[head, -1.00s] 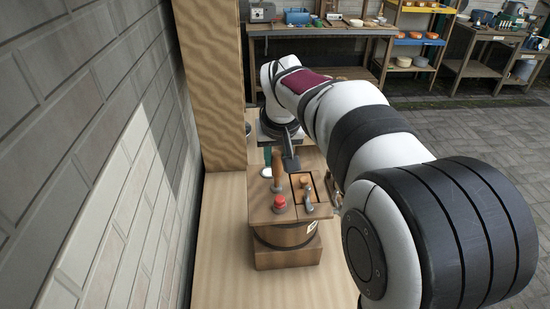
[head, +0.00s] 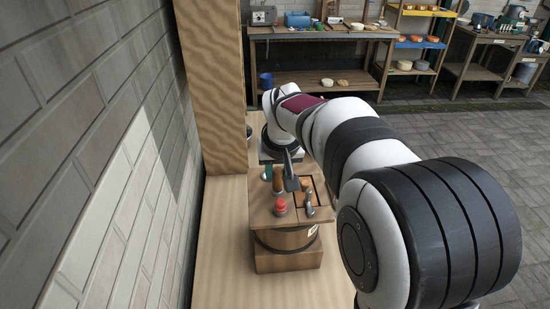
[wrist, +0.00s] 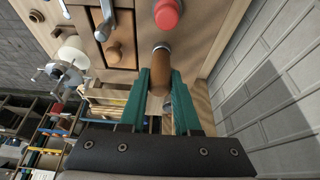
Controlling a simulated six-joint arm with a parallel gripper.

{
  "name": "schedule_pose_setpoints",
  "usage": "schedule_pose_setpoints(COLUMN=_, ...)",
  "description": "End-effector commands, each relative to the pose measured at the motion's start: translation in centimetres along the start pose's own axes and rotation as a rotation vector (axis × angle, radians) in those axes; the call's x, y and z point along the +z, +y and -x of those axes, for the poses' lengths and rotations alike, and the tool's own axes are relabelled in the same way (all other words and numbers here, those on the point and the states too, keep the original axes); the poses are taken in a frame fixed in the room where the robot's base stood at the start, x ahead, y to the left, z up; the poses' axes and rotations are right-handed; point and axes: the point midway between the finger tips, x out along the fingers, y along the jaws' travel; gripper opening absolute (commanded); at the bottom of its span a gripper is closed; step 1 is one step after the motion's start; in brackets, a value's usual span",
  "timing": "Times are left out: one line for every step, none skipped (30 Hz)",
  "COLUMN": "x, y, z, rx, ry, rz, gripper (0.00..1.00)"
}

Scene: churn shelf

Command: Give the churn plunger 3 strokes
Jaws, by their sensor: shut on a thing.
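The churn (head: 287,240) is a wooden barrel on a block, with a flat wooden top, standing on the pale bench. Its plunger (head: 278,182) has a brown wooden handle that rises from the top, behind a red knob (head: 280,205). My gripper (head: 269,174) is at the plunger, partly hidden by its own dark mount. In the wrist view my green-fingered gripper (wrist: 160,80) is shut on the plunger handle (wrist: 170,76), with a finger on each side. The red knob (wrist: 167,14) is just beyond the handle, apart from the fingers. The plunger's lower end is hidden in the churn.
A metal lever (head: 309,203) and a recessed panel with a wooden knob (wrist: 114,54) lie beside the plunger. A wooden post (head: 212,90) and a brick wall (head: 90,150) stand on the left. The bench front (head: 220,270) is clear.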

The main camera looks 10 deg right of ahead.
Motion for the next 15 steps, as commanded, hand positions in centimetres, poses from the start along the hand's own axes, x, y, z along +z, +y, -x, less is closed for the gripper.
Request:
schedule_pose_setpoints(x=-0.1, y=0.1, z=0.0, rx=0.002, ry=0.003, rz=0.0, gripper=0.0)
schedule_pose_setpoints(x=-0.1, y=0.1, z=0.0, rx=0.002, ry=0.003, rz=0.0, gripper=0.0)
schedule_pose_setpoints(x=-0.1, y=0.1, z=0.0, rx=0.002, ry=0.003, rz=0.0, gripper=0.0)
schedule_pose_setpoints(x=-0.1, y=0.1, z=0.0, rx=0.002, ry=0.003, rz=0.0, gripper=0.0)
schedule_pose_setpoints(x=-0.1, y=0.1, z=0.0, rx=0.002, ry=0.003, rz=0.0, gripper=0.0)
schedule_pose_setpoints(x=-0.1, y=0.1, z=0.0, rx=0.002, ry=0.003, rz=0.0, gripper=0.0)
schedule_pose_setpoints(x=-0.1, y=0.1, z=0.1, rx=0.002, ry=0.003, rz=0.0, gripper=0.0)
schedule_pose_setpoints(x=-0.2, y=0.1, z=0.2, rx=0.002, ry=0.003, rz=0.0, gripper=0.0)
schedule_pose_setpoints(x=-0.3, y=0.1, z=0.6, rx=0.002, ry=0.004, rz=0.001, gripper=0.0)
schedule_pose_setpoints(x=-0.5, y=0.1, z=0.9, rx=0.003, ry=0.005, rz=0.001, gripper=0.0)
schedule_pose_setpoints(x=-0.7, y=0.1, z=1.3, rx=0.003, ry=0.005, rz=0.0, gripper=0.0)
schedule_pose_setpoints(x=-0.9, y=0.1, z=1.8, rx=0.003, ry=0.005, rz=0.0, gripper=0.0)
schedule_pose_setpoints(x=-1.0, y=0.1, z=2.1, rx=0.002, ry=0.006, rz=0.0, gripper=0.0)
schedule_pose_setpoints(x=-1.2, y=0.1, z=2.5, rx=0.002, ry=0.006, rz=0.0, gripper=0.0)
schedule_pose_setpoints(x=-1.4, y=0.1, z=3.0, rx=0.002, ry=0.006, rz=0.0, gripper=0.0)
